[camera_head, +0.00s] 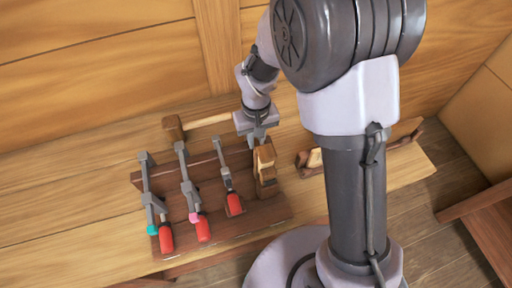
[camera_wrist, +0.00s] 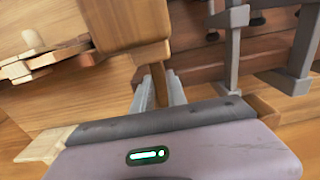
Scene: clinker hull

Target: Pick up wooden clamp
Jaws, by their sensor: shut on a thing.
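The wooden clamp (camera_head: 265,172) stands upright at the right end of the dark wooden rack in the head view. My gripper (camera_head: 257,138) comes down on its top end from above. In the wrist view the light brown block of the clamp (camera_wrist: 125,22) shows just beyond the fingers. My gripper (camera_wrist: 159,92) is shut on a narrow brown part of the clamp, with a pale finger on each side. Whether the clamp touches the rack is not clear.
Several metal bar clamps with red handles (camera_head: 203,228) lie on the rack (camera_head: 265,217), left of the wooden clamp. A mallet (camera_head: 173,128) lies behind. A wooden tool (camera_head: 312,158) lies on the bench to the right, partly behind my arm. Plank walls rise behind.

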